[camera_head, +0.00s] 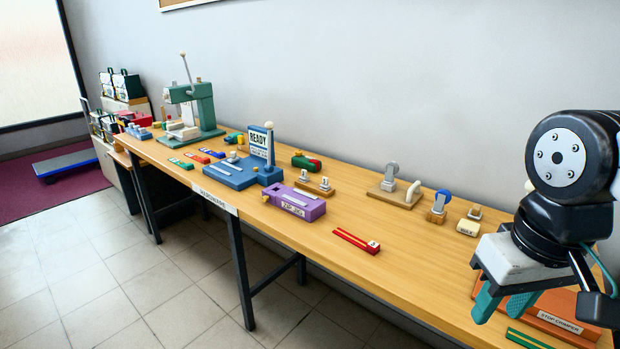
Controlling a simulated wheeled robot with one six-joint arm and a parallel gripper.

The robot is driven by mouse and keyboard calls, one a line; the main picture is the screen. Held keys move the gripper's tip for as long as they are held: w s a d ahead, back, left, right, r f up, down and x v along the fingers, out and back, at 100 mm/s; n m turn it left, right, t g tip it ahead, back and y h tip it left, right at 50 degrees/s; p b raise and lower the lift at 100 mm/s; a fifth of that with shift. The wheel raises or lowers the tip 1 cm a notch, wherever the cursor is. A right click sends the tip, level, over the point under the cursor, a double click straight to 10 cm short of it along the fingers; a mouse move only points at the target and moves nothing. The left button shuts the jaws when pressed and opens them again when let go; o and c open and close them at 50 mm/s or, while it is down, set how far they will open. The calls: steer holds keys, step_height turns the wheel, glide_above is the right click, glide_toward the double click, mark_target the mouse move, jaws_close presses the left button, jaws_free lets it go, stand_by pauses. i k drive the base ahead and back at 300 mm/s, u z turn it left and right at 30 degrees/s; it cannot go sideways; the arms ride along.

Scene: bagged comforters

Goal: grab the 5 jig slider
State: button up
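A purple block labelled "ZIP JIG" (295,204) lies near the front of the table, left of the middle. Behind it, a small wooden stand (316,187) holds two small pale pieces, the left one (304,175) and the right one (325,184), each with a dark mark. The marks are too small to read, so I cannot tell which is the 5 slider. My gripper (503,303) hangs at the far right, its teal fingers apart with nothing seen between them. It is well away from the purple block and the stand.
A red strip (356,240) lies between the purple block and my gripper. An orange "STOP CAMPER"-like tray (560,312) and a green strip (527,339) are beside my gripper. A blue "READY" fixture (242,172) stands left. Small wooden-based hardware (437,214) lines the back. Bare tabletop lies mid-right.

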mark_target(324, 186)
steer(key=k, duration=1.15)
steer(key=u, duration=0.95)
steer(key=i, duration=1.05)
steer(key=u, duration=0.45)
steer(key=i, duration=0.9)
steer(key=z, duration=0.8)
steer(key=i, duration=0.7)
steer(key=z, duration=1.05)
steer(key=i, duration=0.3)
steer(key=z, duration=0.3)
